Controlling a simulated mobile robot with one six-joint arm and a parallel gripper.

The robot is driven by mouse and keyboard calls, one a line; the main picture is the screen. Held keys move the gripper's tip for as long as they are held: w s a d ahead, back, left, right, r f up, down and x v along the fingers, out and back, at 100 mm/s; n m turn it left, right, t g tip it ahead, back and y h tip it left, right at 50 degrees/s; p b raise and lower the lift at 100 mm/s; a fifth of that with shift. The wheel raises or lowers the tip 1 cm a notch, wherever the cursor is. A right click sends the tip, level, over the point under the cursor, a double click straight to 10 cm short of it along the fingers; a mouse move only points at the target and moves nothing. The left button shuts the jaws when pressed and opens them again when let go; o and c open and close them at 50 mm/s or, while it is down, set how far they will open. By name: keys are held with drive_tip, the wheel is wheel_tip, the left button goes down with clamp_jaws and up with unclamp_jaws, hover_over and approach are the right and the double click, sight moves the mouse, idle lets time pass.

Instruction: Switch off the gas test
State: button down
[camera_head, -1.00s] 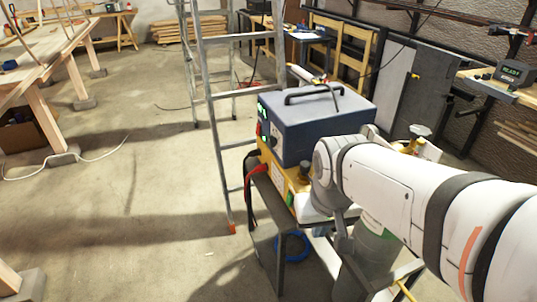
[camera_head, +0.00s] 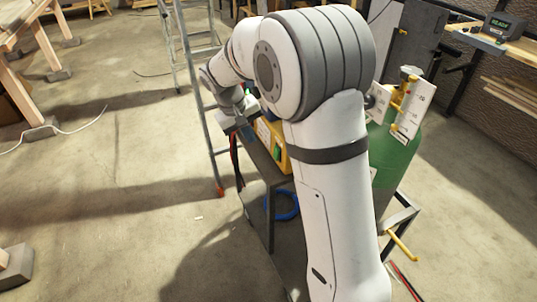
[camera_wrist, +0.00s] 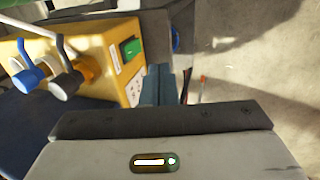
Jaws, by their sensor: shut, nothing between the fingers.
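A yellow box (camera_wrist: 95,60) fills the upper left of the wrist view. Its end face carries a green rocker switch (camera_wrist: 131,48) and a pale panel with dark holes (camera_wrist: 134,86). In the head view the yellow box (camera_head: 269,140) shows partly behind my arm. A green gas cylinder (camera_head: 393,155) stands right of my arm.
A stepladder (camera_head: 208,140) stands close left of the dark cart (camera_head: 262,168). A blue hose coil (camera_head: 285,206) hangs below. A small device reading READY (camera_head: 500,27) sits on the right bench. The concrete floor at left is mostly clear.

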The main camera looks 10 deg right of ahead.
sight(276, 153)
drive_tip(key=shift+w+a+f, duration=0.3)
drive_tip(key=shift+w+f, duration=0.15)
drive_tip(key=shift+w+d+f, duration=0.3)
drive_tip(key=shift+d+f, duration=0.85)
drive_tip(key=shift+f, duration=0.5)
drive_tip(key=shift+w+d+f, duration=0.35)
drive_tip(key=shift+d+f, duration=0.8)
drive_tip(key=shift+f, duration=0.55)
drive_tip(key=shift+w+d+f, duration=0.3)
drive_tip(key=shift+d+f, duration=0.85)
drive_tip(key=shift+f, duration=0.5)
